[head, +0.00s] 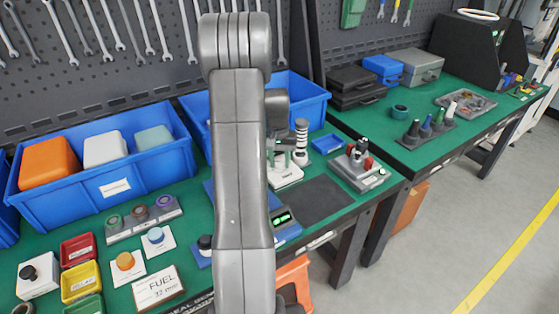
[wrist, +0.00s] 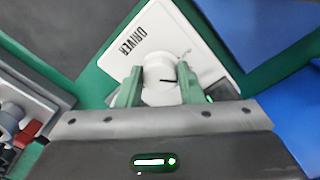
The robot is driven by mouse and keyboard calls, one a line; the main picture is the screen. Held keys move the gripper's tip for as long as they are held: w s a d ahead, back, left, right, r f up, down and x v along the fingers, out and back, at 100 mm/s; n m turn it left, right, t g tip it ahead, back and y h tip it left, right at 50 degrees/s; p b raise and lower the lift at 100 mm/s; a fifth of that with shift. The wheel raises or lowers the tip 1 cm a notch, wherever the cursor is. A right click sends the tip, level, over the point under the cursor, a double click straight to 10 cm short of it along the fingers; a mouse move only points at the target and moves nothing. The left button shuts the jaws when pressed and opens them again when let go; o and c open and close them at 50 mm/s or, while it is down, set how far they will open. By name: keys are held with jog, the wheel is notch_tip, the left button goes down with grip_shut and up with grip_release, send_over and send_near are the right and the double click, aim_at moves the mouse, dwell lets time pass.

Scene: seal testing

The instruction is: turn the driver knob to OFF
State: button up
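The driver knob (wrist: 160,76) is a white round knob with a black pointer line, which lies nearly level across its right part in the wrist view. It sits on a white plate (wrist: 190,30) lettered DRIVER, which also shows in the head view (head: 285,179). Faint marks beside the knob are too small to read. My gripper (wrist: 161,82) has its two green fingers on either side of the knob, and the knob fills the gap between them. In the head view my gripper (head: 278,158) is over the plate, partly behind my arm, and the knob's pointer cannot be made out.
A black-and-white striped post (head: 301,140) stands close behind the plate. A dark mat (head: 318,203) in front is bare. Blue bins (head: 105,160) stand to the left.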

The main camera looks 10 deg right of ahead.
aim_at(278, 163)
jog(key=o, duration=0.4)
jog(key=shift+r, duration=0.1)
notch_tip(278, 163, up, 14)
jog(key=shift+a, duration=0.3)
jog(key=shift+w, duration=0.1)
